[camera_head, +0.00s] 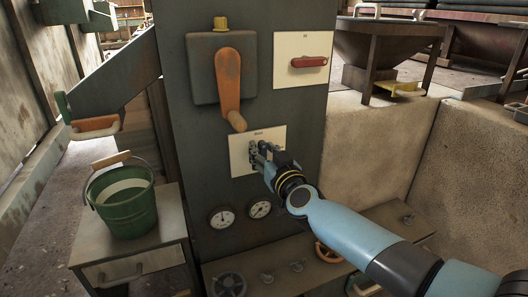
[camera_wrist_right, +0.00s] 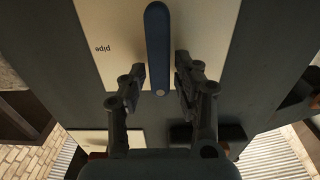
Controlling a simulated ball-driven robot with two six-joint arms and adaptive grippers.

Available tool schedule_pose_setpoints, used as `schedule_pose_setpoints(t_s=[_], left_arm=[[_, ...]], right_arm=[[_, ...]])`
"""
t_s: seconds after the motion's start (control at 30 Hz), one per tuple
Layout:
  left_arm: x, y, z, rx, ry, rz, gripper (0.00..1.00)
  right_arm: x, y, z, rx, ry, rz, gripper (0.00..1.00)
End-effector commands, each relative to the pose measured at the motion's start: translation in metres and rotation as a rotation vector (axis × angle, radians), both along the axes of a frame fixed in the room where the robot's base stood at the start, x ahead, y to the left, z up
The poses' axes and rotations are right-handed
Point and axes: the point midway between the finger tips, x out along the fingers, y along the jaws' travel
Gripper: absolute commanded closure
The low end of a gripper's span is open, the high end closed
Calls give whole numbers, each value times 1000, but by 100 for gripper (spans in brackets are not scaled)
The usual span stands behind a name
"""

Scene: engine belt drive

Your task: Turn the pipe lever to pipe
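The pipe lever (camera_wrist_right: 157,45) is a dark blue bar on a pale plate marked "pipe" (camera_wrist_right: 103,22) in the right wrist view. My right gripper (camera_wrist_right: 159,68) is open, with one finger on each side of the lever's lower end. A gap shows between each finger and the lever, and nothing is gripped. In the head view my right gripper (camera_head: 257,150) is at the pale plate (camera_head: 239,159) on the dark machine front, and it hides the lever there. My left gripper is not in view.
Above the plate is a large orange crank (camera_head: 228,82) on a grey box. A red handle (camera_head: 309,61) sits on another pale plate at upper right. Two gauges (camera_head: 222,217) and handwheels (camera_head: 228,285) are below. A green bucket (camera_head: 126,207) stands on a cabinet at left.

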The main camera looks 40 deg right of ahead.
Motion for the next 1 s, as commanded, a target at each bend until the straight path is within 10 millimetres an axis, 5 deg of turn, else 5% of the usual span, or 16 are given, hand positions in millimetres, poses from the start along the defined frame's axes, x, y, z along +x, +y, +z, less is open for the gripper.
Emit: schedule_pose_setpoints(t_s=[0.2, 1.0], left_arm=[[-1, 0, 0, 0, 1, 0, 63], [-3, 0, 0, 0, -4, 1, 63]], right_arm=[[0, 0, 0, 0, 0, 0, 100], [-1, -2, 0, 86, -21, -1, 100]])
